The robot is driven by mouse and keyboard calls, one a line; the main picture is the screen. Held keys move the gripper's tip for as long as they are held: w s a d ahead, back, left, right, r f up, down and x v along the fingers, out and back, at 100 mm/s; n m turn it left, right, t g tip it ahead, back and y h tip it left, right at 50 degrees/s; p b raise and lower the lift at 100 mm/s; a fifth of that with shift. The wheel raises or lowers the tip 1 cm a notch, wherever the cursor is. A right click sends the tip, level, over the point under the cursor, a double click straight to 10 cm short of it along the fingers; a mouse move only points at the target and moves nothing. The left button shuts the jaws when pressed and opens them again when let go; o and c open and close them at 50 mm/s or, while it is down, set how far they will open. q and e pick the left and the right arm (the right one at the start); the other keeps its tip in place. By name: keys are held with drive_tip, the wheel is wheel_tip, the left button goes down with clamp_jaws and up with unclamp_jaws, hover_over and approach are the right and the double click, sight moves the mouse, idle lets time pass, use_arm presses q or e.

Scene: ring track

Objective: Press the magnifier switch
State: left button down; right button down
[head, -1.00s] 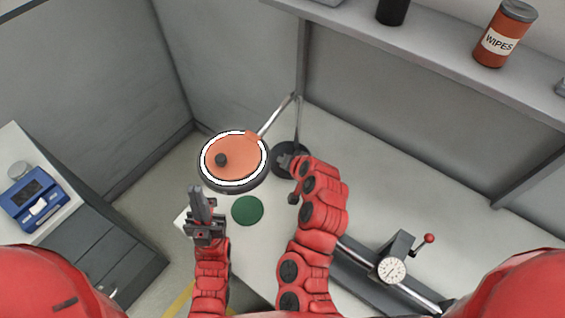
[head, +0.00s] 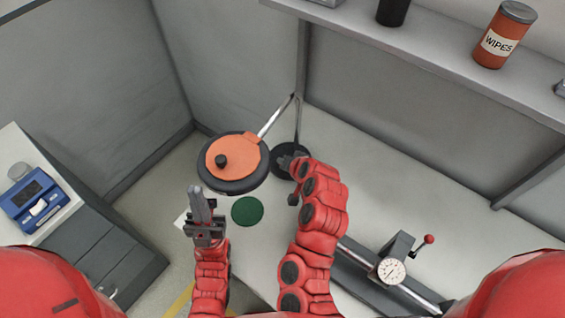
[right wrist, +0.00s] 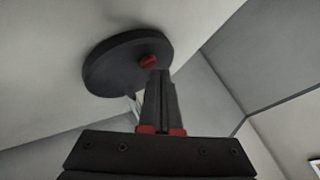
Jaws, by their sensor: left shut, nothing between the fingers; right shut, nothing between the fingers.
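The magnifier lamp has an orange round head with a black rim (head: 247,184) and a thin jointed arm. Its rim is dark. The lamp's black round base (head: 287,147) stands on the bench and also shows in the right wrist view (right wrist: 108,68). A red button, the switch (right wrist: 149,61), sits on the base. My right gripper (head: 284,162) is shut and empty, with its fingertips (right wrist: 157,73) at the button; I cannot tell whether they touch it. The head view does not show the button. My left gripper (head: 196,190) is shut and empty, pointing up near the bench's left end.
A green round mat (head: 247,210) lies on the bench below the lamp head. A dial gauge (head: 390,271) on a rail is at the right. A shelf (head: 440,75) with a wipes can (head: 505,36) runs behind. A blue device (head: 34,199) stands on a cabinet at left.

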wheel_tip(320, 180, up, 6)
drive_tip(key=p, duration=0.4)
idle(0.4)
idle(0.4)
